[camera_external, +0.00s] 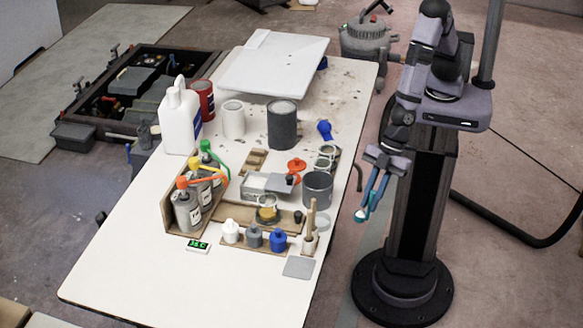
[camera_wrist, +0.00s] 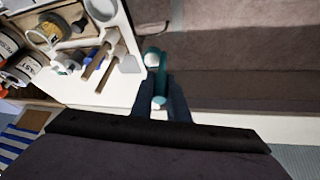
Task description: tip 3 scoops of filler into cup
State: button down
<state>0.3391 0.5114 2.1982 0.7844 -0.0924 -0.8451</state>
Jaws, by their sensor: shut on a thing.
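My gripper (camera_external: 374,188) is off the right side of the white bench, shut on a teal scoop. The scoop (camera_external: 362,213) hangs below the fingers, clear of the bench. In the wrist view the teal scoop (camera_wrist: 161,76) stands out between the fingers, and something pale shows in its small round bowl; I cannot tell how much. A small cup (camera_external: 267,213) with amber contents stands near the bench's middle. It also appears at the upper left of the wrist view (camera_wrist: 46,31). Which container holds the filler is unclear; a grey open tin (camera_external: 317,188) stands near the right edge.
Small white, grey and blue-capped bottles (camera_external: 254,238) line the front. A holder with wooden sticks (camera_external: 310,230) stands near the right edge. A white jug (camera_external: 180,122) stands farther back.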

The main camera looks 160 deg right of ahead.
jog(key=s+d+m+p, duration=0.1)
jog(key=d+p, duration=0.1)
jog(key=d, duration=1.2)
jog(key=s+d+m+h+p, duration=0.1)
jog(key=d+p, duration=0.2)
jog(key=d, duration=1.1)
jog(key=shift+s+d+f+m+g+p, duration=0.2)
jog(key=shift+s+f+m+g+p, duration=0.1)
jog(key=shift+s+p, duration=0.1)
jog(key=shift+s+d+f+b, duration=0.1)
jog(key=shift+s+d+b, duration=0.05)
jog(key=shift+b, duration=1)
jog(key=b, duration=0.3)
jog(key=shift+s+d+t+y, duration=0.1)
jog(key=shift+d+t+y, duration=0.05)
jog(key=shift+t+y, duration=0.2)
jog(key=s+d+t+y+b, duration=0.1)
jog(key=b, duration=0.1)
jog(key=s+d+m+t+y+b, duration=0.1)
jog(key=t+b, duration=0.1)
jog(key=shift+f+m+y+b, duration=0.1)
jog(key=shift+m+y+b, duration=0.2)
jog(key=shift+y, duration=0.05)
